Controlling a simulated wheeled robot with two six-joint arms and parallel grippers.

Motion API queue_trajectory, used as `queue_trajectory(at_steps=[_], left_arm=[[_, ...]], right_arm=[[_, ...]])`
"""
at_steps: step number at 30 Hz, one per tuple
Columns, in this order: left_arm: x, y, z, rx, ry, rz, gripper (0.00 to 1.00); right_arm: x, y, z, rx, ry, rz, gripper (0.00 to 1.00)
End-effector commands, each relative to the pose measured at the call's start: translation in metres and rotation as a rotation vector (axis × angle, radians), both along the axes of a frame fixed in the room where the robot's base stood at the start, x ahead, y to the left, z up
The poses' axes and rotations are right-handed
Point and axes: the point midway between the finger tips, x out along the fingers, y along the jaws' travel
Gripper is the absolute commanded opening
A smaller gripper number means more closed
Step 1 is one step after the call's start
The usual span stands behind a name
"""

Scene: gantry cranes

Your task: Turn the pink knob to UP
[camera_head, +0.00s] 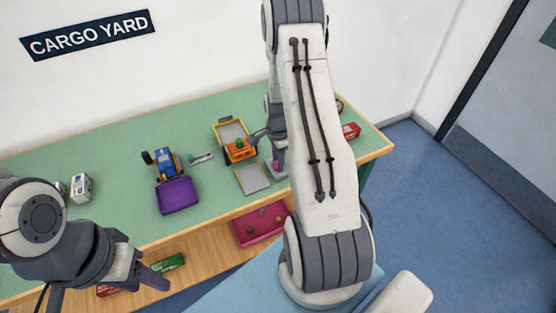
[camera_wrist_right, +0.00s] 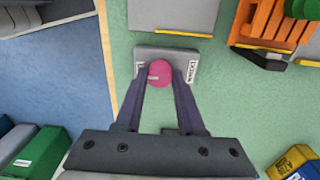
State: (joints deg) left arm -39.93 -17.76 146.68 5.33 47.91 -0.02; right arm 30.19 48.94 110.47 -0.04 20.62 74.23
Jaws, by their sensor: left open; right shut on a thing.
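The pink knob (camera_wrist_right: 159,73) sits on a grey base plate (camera_wrist_right: 165,53) on the green table. A pale mark shows on the left part of its face. My right gripper (camera_wrist_right: 159,84) is shut on the knob, one finger on each side. In the head view my right gripper (camera_head: 277,150) reaches down at the plate, and the knob is mostly hidden. My left gripper (camera_head: 108,287) is open and empty at the lower left, in front of the table.
An orange cart (camera_head: 240,152) and grey trays (camera_head: 252,179) lie left of the knob. A blue vehicle with a purple bin (camera_head: 178,196) stands further left. A pink tray (camera_head: 262,226) is on the lower shelf. Red containers (camera_head: 350,131) lie at the table's right end.

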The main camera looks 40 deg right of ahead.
Motion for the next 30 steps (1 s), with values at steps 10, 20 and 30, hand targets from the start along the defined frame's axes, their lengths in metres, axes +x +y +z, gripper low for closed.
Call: queue_trajectory(at_steps=[10,20,30], left_arm=[[0.0,0.0,0.0,0.0,0.0,0.0,0.5],[0.0,0.0,-0.001,0.0,0.0,0.0,0.5],[0.0,0.0,-0.007,0.0,0.0,0.0,0.5]], right_arm=[[0.002,-0.002,0.001,-0.002,-0.006,-0.002,0.68],[0.001,-0.001,0.007,-0.002,-0.005,0.0,0.68],[0.002,-0.002,0.069,-0.004,-0.008,-0.002,0.68]])
